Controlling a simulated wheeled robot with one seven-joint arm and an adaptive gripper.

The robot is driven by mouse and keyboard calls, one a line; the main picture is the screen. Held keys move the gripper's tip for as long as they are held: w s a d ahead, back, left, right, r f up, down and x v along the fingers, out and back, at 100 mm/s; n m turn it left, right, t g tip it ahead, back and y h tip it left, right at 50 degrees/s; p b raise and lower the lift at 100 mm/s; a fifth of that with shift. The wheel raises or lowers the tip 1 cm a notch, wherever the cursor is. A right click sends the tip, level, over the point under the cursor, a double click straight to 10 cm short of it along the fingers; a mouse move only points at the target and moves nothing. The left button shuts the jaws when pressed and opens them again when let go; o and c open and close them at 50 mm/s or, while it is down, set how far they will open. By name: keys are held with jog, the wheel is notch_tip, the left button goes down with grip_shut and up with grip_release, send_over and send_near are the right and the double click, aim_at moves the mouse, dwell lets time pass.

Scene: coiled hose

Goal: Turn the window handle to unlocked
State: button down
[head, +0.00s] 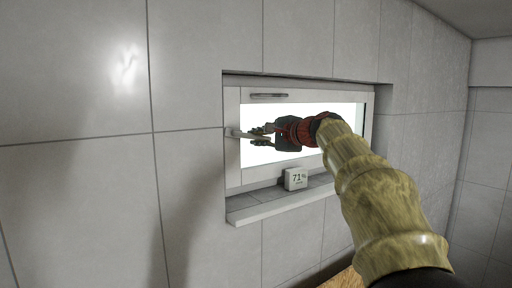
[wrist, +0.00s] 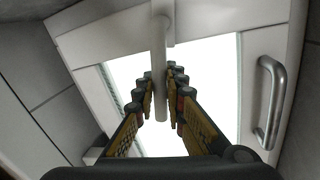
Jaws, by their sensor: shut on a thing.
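The window handle (head: 236,133) is a pale lever on the left side of the white window frame (head: 233,165). It points sideways to the right, roughly level, over the bright pane. My gripper (head: 262,135) reaches in from the right and is shut on this lever. In the wrist view the lever (wrist: 159,45) runs down from the frame between the two fingers of my gripper (wrist: 160,88). The fingers hide part of its sides. The window sash looks closed in its frame.
A grey bar pull (head: 268,95) is fixed on the top rail; it also shows in the wrist view (wrist: 272,100). A small white display reading 71% (head: 296,179) stands on the sill (head: 255,212) below my gripper. Tiled wall (head: 75,140) surrounds the recessed window.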

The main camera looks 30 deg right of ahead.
jog(key=shift+r+n+h+b, duration=0.35)
jog(key=shift+r+n, duration=0.35)
jog(key=shift+n, duration=0.3)
jog(key=c, duration=1.8)
grip_release()
jog(key=shift+c, duration=0.2)
jog(key=s+r, duration=0.2)
jog(key=s, duration=0.9)
jog(key=shift+s+d+r, duration=0.2)
jog(key=shift+s+d, duration=0.05)
jog(key=shift+s, duration=0.1)
